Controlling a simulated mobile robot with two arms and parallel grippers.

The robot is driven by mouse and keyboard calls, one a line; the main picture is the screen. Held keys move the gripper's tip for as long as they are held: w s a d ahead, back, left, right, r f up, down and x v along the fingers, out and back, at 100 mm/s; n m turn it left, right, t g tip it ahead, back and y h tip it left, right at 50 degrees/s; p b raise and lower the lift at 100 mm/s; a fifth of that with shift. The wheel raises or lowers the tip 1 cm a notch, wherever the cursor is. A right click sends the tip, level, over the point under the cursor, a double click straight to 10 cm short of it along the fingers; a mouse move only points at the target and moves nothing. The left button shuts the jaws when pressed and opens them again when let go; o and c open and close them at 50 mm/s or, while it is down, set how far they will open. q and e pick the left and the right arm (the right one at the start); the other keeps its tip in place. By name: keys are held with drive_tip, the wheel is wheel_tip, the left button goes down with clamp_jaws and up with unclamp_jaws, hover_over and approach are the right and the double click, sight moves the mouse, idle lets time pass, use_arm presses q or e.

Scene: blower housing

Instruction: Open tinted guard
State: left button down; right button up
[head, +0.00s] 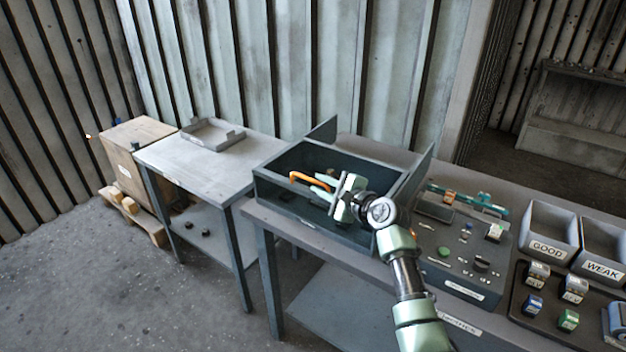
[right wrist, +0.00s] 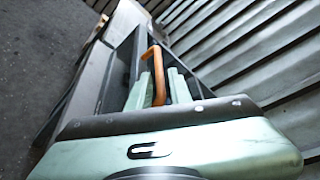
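The tinted guard appears as the dark, box-like unit (head: 283,200) on the left end of the workbench; I cannot tell its pane from the walls. An orange handle (head: 296,176) shows over it, and it also shows in the right wrist view (right wrist: 158,72). My right gripper (head: 322,185) is over the unit at the handle. In the right wrist view its two pale green fingers (right wrist: 160,90) stand apart, with the orange handle between them and a gap on the right side. The hand hides part of the unit. My left gripper is out of view.
GOOD (head: 548,247) and WEAK (head: 602,268) bins stand farther right, behind a dark tray (head: 545,305) of small parts. A side table (head: 165,155) with a shallow tray (head: 212,140) stands left, beside a wooden crate (head: 125,170).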

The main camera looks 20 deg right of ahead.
sight(317, 183)
drive_tip(key=shift+x, duration=1.85)
clamp_jaws()
drive_tip(key=shift+f, duration=0.15)
